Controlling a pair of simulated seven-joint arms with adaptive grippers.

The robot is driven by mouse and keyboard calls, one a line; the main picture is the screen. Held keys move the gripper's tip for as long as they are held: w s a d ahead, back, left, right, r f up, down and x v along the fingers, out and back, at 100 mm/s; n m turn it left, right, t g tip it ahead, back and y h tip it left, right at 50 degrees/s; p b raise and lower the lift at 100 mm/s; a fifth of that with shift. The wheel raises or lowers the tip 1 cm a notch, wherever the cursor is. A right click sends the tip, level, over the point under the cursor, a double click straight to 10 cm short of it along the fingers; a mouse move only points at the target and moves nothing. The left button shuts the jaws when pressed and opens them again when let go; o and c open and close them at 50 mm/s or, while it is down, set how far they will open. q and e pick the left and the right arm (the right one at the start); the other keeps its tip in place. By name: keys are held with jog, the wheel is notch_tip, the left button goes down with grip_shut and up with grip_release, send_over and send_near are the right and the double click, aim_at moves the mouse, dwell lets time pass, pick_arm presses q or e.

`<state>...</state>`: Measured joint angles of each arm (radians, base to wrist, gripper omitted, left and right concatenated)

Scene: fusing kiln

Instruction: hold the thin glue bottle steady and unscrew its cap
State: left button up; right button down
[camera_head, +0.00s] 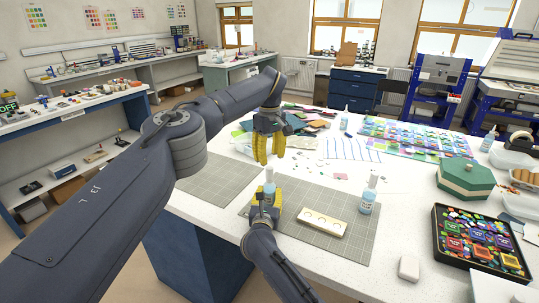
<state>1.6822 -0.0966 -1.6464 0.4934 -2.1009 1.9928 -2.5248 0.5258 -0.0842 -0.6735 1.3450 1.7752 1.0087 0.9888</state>
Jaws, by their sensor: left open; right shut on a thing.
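A thin glue bottle (269,187) with a pale body and light cap stands upright between the yellow fingers of my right gripper (265,208). That gripper is shut on the bottle's lower part, which its fingers partly hide. My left gripper (270,156) points down directly above the bottle. Its yellow fingers are apart and empty, with a small gap above the bottle's cap. A similar bottle (368,198) with a white label stands free on the table to the right.
A cream strip with round hollows (321,222) lies on the grey cutting mat (352,242). A black tray of coloured pieces (442,238), a green box (466,177) and a white block (409,267) are at right.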

aim_at(269, 168)
pick_arm(q)
jog(key=shift+f, duration=3.8)
jog(key=shift+c, duration=0.4)
grip_shut()
